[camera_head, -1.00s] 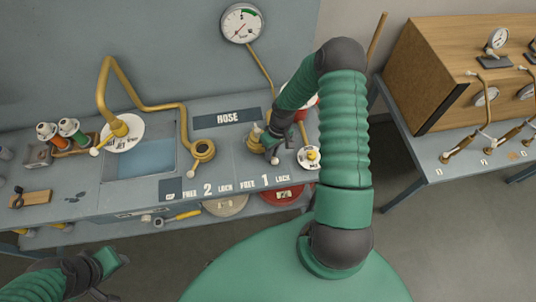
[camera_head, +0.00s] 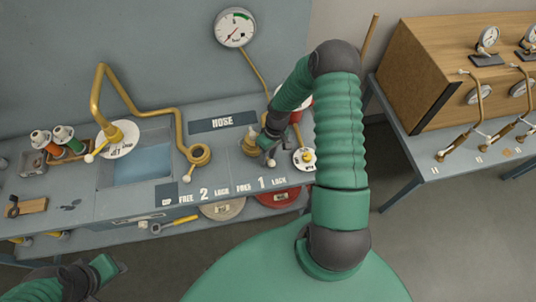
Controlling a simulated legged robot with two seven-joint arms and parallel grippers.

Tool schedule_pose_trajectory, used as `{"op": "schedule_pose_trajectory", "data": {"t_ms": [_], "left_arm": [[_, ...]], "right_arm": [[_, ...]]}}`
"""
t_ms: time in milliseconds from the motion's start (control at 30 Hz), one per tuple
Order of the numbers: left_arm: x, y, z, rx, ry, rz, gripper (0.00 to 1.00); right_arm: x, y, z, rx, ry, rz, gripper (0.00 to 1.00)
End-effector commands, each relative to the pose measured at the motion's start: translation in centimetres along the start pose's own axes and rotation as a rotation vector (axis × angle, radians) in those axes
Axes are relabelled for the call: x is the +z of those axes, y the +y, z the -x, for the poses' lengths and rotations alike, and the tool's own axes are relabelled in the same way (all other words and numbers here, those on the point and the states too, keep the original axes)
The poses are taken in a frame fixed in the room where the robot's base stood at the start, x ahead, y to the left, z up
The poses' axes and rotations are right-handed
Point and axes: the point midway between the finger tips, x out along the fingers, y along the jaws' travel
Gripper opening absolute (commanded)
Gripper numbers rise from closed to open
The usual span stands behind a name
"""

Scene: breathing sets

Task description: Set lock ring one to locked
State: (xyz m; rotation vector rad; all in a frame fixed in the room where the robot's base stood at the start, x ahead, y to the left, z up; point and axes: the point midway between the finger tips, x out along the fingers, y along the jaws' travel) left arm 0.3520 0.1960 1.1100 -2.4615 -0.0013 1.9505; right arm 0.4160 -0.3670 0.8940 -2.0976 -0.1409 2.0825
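Lock ring one (camera_head: 249,146) is a brass ring fitting on the bench, behind the printed "1". A pale knob (camera_head: 271,162) shows at its lower right, just below my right gripper (camera_head: 267,148). The gripper's dark fingers are down at the ring's right side, close to or touching its handle. The arm and fingers hide part of the ring, and I cannot tell whether they are closed on anything.
A second brass ring (camera_head: 200,155) with a pale-tipped handle stands left, joined to a bent brass pipe (camera_head: 152,109). A white dial with a yellow knob (camera_head: 306,158) is close right of my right gripper. A gauge (camera_head: 235,27) hangs behind. A shelf lies below.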

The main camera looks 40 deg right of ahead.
Motion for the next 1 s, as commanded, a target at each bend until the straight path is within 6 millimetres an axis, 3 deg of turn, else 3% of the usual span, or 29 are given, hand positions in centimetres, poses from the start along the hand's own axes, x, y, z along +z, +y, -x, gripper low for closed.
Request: {"op": "schedule_pose_trajectory", "data": {"t_ms": [133,233,700,833,1000], "left_arm": [[0.0,0.0,-0.1,0.000,0.000,0.000,0.36],[0.1,0.0,-0.5,0.000,0.000,0.000,0.36],[0.5,0.0,-1.9,0.000,0.000,0.000,0.36],[0.5,0.0,-2.0,0.000,0.000,0.000,0.36],[0.5,0.0,-2.0,0.000,0.000,0.000,0.36]], "right_arm": [[-0.1,0.0,0.5,0.001,0.001,0.000,0.33],[-0.1,0.1,2.1,0.001,0.003,-0.001,0.33],[-0.1,0.3,14.8,0.002,0.004,-0.002,0.33],[-0.1,0.2,16.3,0.000,0.000,0.000,0.33],[0.0,0.2,16.8,-0.002,-0.001,0.000,0.33]]}}
